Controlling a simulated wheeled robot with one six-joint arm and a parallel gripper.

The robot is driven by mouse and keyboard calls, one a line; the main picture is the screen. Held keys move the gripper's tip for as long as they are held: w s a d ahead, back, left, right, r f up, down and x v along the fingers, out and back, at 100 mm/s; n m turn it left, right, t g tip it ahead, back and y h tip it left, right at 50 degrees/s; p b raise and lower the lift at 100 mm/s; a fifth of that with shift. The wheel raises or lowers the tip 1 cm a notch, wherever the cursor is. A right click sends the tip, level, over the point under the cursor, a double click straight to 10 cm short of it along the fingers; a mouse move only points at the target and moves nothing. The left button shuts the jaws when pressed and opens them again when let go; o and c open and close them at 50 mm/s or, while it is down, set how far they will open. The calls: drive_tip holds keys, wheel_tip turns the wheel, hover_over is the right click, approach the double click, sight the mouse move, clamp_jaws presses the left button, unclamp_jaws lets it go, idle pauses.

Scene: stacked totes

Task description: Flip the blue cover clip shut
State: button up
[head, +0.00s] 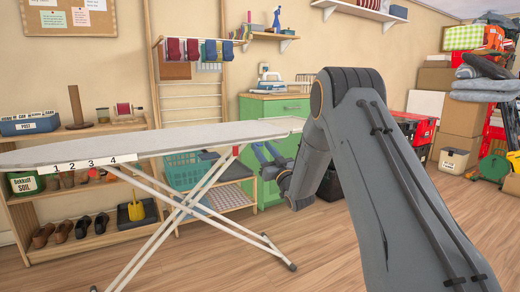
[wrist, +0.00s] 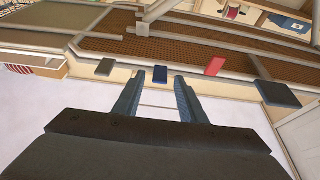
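In the wrist view, a small blue piece (wrist: 160,74), which looks like the blue cover clip, shows beyond my gripper (wrist: 157,86), in line with the gap between its fingertips. The two fingers are apart and nothing is seen held between them. I cannot tell whether the fingertips touch the blue piece, nor whether the clip is up or shut. In the head view my gripper (head: 266,152) hangs low past the right end of the ironing board, in front of the green cabinet. I cannot make out the clip in the head view.
In the wrist view, a dark grey piece (wrist: 105,67), a red piece (wrist: 215,66) and a slate-blue piece (wrist: 278,94) flank the blue one. In the head view, the ironing board (head: 180,137) stands left, red crates (head: 418,128) right. The wooden floor at front is open.

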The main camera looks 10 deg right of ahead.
drive_tip(key=shift+x, duration=1.25)
clamp_jaws()
drive_tip(key=shift+f, duration=0.1)
drive_tip(key=shift+b, duration=0.4)
